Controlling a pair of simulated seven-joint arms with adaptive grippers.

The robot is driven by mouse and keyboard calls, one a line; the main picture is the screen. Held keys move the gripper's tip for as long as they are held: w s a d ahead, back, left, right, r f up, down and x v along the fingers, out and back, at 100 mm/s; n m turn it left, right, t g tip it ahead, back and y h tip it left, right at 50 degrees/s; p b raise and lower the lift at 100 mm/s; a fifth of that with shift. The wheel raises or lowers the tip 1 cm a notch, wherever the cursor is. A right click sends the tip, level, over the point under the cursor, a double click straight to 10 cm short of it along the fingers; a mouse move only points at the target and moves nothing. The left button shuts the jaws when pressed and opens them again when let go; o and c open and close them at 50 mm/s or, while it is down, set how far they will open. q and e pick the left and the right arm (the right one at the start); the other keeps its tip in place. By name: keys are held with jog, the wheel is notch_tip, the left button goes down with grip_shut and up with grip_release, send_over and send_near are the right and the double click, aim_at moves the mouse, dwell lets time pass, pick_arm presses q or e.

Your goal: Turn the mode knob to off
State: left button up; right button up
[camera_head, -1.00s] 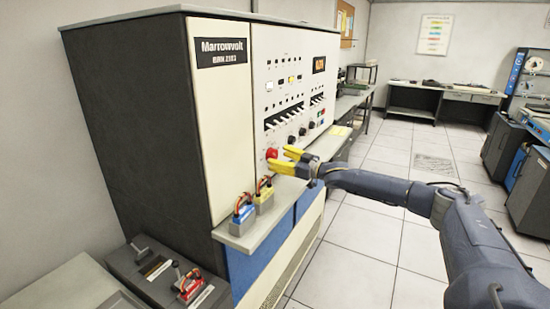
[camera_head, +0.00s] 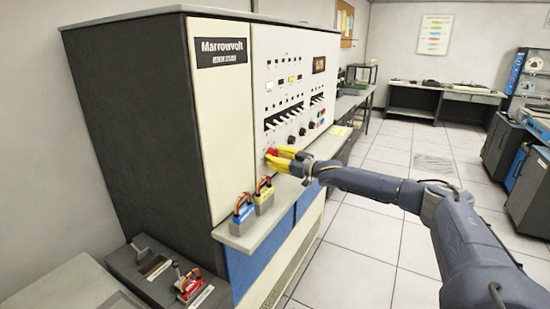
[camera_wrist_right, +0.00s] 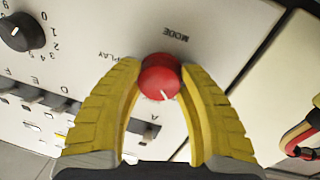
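The red mode knob (camera_wrist_right: 160,78) sits on the white front panel of the cabinet, below the printed word MODE in the right wrist view. A white mark shows on its face. In the head view the knob (camera_head: 272,152) is partly hidden by my right gripper (camera_head: 272,158). The yellow fingers of my right gripper (camera_wrist_right: 160,72) stand on either side of the knob, with their tips at its edges. They look close to or touching it; I cannot tell if they press on it. My left gripper is not in view.
A black numbered knob (camera_wrist_right: 20,32) and several switches are on the same panel. A grey ledge (camera_head: 255,232) juts out below, carrying a yellow padlock-like block (camera_head: 264,201) and a blue one (camera_head: 243,219). Open floor (camera_head: 360,235) lies to the right.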

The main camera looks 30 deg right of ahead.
jog(key=c, duration=0.5)
jog(key=shift+f+n, duration=0.1)
jog(key=shift+n, duration=0.2)
jog(key=n, duration=0.3)
jog(key=n+y, duration=0.1)
jog(key=n, duration=0.4)
jog(key=shift+t, duration=0.3)
jog(key=shift+n, duration=0.5)
jog(key=o, duration=1.3)
jog(key=shift+v, duration=5.95)
